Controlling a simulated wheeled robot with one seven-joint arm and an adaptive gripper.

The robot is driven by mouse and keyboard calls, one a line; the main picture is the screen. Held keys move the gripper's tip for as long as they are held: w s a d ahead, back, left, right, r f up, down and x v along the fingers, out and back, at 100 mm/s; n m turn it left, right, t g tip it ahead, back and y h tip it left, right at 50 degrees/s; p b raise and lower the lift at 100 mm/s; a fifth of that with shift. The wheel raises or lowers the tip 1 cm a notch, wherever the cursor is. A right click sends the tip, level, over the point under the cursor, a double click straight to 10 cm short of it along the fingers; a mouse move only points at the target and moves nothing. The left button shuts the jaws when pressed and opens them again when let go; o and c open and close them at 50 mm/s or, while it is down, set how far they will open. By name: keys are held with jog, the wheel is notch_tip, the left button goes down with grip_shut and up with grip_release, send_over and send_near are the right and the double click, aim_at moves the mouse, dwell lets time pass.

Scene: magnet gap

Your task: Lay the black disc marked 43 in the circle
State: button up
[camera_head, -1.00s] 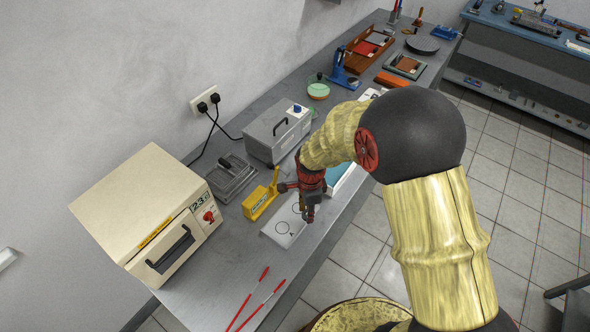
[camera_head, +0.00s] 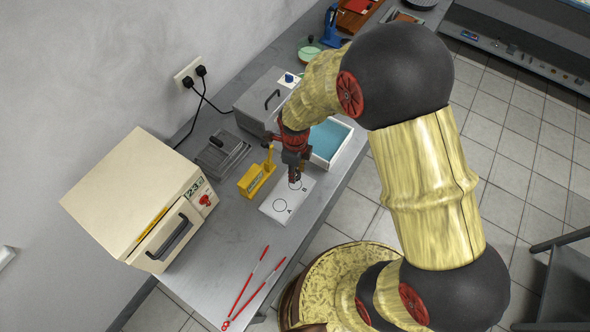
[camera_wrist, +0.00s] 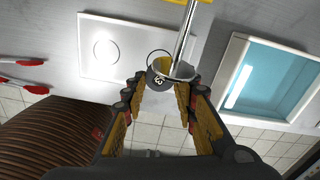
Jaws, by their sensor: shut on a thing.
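The black disc (camera_wrist: 158,79) shows in the wrist view between my fingertips, with a pale mark ending in 3; its first digit is unclear. My gripper (camera_wrist: 163,88) is shut on it. A shiny metal rod (camera_wrist: 185,38) crosses the view just beyond the disc and hides part of it. A white card (camera_head: 268,209) bears two drawn circles, A (camera_head: 280,205) and B (camera_head: 296,184). In the head view my gripper (camera_head: 295,176) is over the B end of the card and hides part of that circle. I cannot tell whether the disc touches the card.
A yellow stand (camera_head: 256,180) is close left of my gripper. A white-rimmed tray with a blue inside (camera_head: 327,139) stands close on the right. A grey box (camera_head: 262,100) is behind. A cream oven (camera_head: 135,200) stands left.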

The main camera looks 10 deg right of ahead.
jog(key=shift+f+b, duration=1.75)
jog(key=shift+f, duration=1)
jog(key=shift+f, duration=0.15)
jog(key=o, duration=1)
jog(key=shift+o, duration=0.8)
jog(key=c, duration=0.3)
jog(key=shift+c, duration=1.1)
